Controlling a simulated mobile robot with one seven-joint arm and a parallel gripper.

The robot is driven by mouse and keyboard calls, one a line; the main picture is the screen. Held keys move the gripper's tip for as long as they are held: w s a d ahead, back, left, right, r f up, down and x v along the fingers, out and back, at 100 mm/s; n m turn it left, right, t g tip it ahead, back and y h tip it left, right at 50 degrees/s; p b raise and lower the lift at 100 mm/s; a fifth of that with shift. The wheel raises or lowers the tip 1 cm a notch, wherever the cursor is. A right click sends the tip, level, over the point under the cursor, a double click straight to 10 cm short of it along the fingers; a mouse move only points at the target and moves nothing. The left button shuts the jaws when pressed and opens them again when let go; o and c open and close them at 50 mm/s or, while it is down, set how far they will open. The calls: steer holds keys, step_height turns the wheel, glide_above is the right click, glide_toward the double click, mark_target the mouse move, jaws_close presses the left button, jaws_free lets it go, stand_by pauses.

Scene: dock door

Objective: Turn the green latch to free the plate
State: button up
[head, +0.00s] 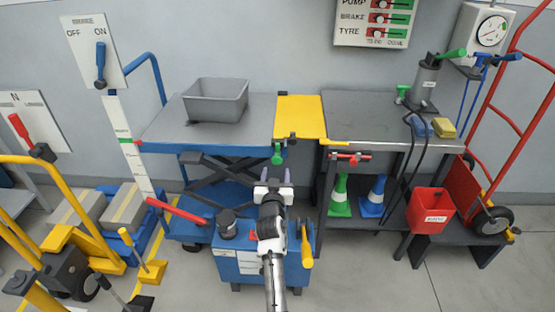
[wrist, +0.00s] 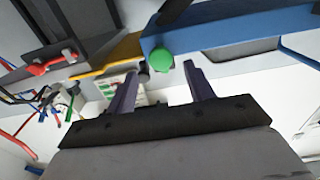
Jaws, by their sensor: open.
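The green latch (head: 277,154) hangs below the front edge of the yellow plate (head: 299,116), at the right end of the blue lift table. In the wrist view the round green latch (wrist: 160,61) shows against the blue table edge, beyond and between my fingertips. The yellow plate (wrist: 108,54) shows there as a strip to the left. The plate bridges the lift table and the grey bench in the head view. My gripper (head: 274,176) is open and empty, below the latch and apart from it. Its two purple fingers (wrist: 160,76) point toward the table edge.
The lift table (head: 255,105) carries a grey bin (head: 216,100). The grey bench (head: 365,115) stands right, with a red-handled clamp (head: 350,157) on its front. A blue cabinet (head: 235,262) stands low under my arm. Cones and a red bucket (head: 430,211) sit on the lower shelf.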

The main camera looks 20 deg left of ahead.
mark_target(277, 162)
steer(key=x, duration=0.7)
steer(key=c, duration=0.9)
